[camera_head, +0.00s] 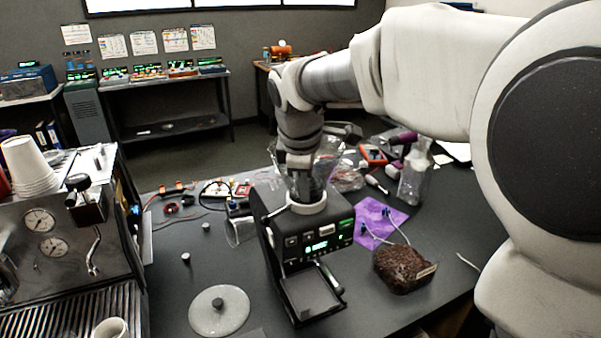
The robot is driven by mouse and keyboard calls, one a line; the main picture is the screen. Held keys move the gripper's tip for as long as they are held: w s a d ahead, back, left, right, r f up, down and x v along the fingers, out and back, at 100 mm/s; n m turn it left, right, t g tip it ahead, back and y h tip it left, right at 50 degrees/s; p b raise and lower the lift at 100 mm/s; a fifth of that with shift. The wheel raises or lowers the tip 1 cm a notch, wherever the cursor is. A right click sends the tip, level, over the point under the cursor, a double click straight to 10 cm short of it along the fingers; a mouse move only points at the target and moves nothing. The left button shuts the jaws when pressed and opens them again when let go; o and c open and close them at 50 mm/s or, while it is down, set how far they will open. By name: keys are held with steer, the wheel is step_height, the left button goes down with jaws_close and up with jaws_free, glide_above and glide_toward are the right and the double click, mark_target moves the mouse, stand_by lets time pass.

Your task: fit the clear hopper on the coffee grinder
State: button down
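The coffee grinder (285,238) is a black box with a lit green display, standing upright on the dark table. A pale ring-shaped collar (306,206) sits on its top. The clear hopper (318,182) shows faintly as a see-through funnel shape directly above the collar. I cannot tell whether it is seated in the collar or just above it. My gripper (302,168) points down from above at the hopper, overlapping it in the picture. The fingertips are too small and blended with the clear wall to tell whether they grip it.
An espresso machine (60,240) with stacked paper cups (28,165) stands at the left. A clear round lid (219,311) lies in front of the grinder. Tools and a clear bottle (414,180) crowd the back.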

steer(key=c, duration=1)
jaws_free()
steer(key=shift+o, duration=0.2)
steer(key=v, duration=1.7)
steer(key=shift+r+p, duration=0.25)
steer(key=shift+p, duration=0.15)
steer(key=s+d+f+m, duration=0.6)
steer(key=s+f+m, duration=0.2)
steer(key=s, duration=0.1)
steer(key=s+d+f+m+t, duration=0.1)
steer(key=s+d+f+m, duration=0.5)
steer(key=s+f+m, duration=0.2)
steer(key=shift+s+d+f+t+y, duration=0.25)
steer(key=shift+s+f+y, duration=0.2)
steer(key=shift+f, duration=0.25)
